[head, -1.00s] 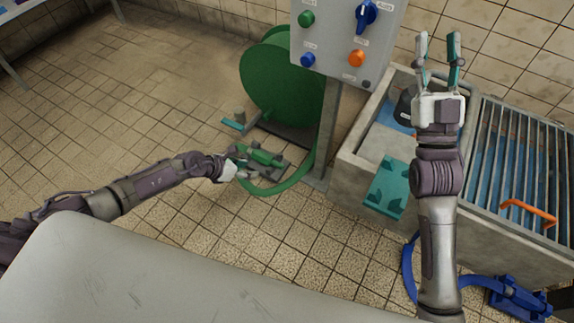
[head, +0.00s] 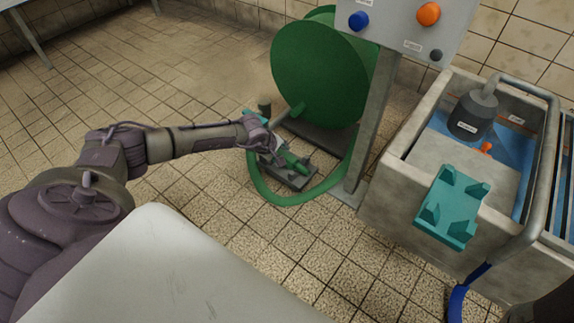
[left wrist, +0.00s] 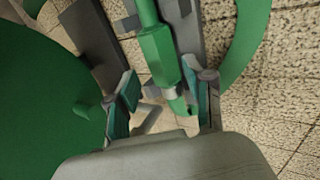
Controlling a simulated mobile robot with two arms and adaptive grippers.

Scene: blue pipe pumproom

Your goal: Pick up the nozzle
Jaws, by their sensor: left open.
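The green nozzle (head: 294,161) lies on a low grey holder (head: 291,182) on the floor, beside the green hose reel. My left gripper (head: 268,140) is at one end of the nozzle and hides part of it. In the left wrist view the gripper (left wrist: 163,97) is open. The nozzle (left wrist: 162,52) runs down between its two teal-padded fingers, with its narrow tip closer to the right finger. Whether any finger touches it cannot be told. My right gripper is not in view.
A large green reel (head: 322,75) and a grey control post (head: 375,125) stand close behind and to the right. A green hose (head: 270,195) loops around the holder. A concrete basin (head: 395,195) with a teal bracket (head: 452,207) is at right.

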